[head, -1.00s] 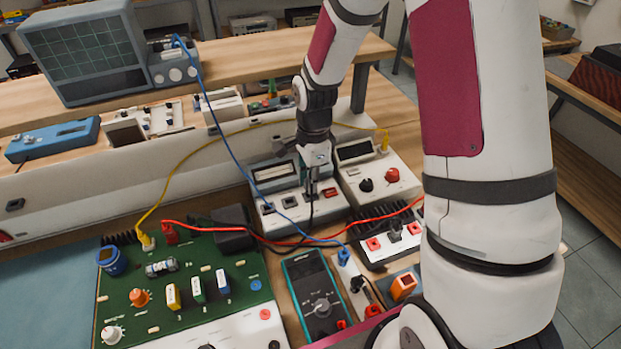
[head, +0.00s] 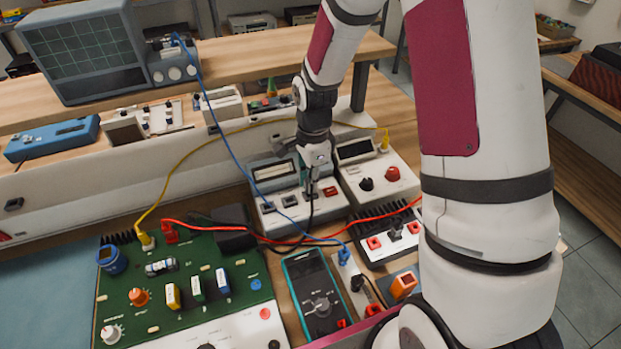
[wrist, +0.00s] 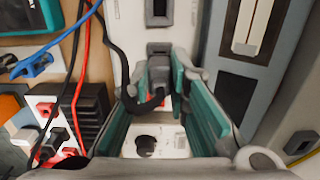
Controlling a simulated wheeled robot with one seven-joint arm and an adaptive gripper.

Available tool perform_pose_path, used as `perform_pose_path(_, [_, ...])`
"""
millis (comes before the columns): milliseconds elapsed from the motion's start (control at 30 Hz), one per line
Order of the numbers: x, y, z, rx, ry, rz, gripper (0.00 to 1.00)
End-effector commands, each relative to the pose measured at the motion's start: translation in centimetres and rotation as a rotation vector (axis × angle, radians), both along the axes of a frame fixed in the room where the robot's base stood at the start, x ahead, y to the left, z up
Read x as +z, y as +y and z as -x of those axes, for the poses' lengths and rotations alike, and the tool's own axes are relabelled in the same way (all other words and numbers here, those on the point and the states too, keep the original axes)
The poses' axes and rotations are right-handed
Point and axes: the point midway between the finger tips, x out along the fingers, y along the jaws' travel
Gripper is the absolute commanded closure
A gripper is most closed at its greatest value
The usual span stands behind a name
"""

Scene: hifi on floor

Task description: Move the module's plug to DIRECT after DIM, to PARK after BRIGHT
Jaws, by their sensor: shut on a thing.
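The module (head: 290,215) is a pale box with a row of small sockets on its front top, standing mid-bench in the head view. My gripper (head: 313,190) points down over its right half. In the wrist view my gripper (wrist: 158,95) has its teal fingers closed around the module's plug (wrist: 158,72), a dark grey block with a black cable looping off to the left. Labels are not readable.
A white box with a red knob (head: 392,174) stands close right of the module. Blue, red and yellow cables cross the bench around it. A green circuit board (head: 200,313), a teal multimeter (head: 318,298) and a heatsinked unit (head: 391,242) lie in front.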

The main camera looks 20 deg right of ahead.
Motion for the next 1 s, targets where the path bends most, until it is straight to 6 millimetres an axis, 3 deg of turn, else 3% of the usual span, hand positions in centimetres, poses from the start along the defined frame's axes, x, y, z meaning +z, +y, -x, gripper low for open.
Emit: perform_pose_path(1000, [-1.1, 0.0, 0.0, 0.000, 0.001, 0.000, 1.00])
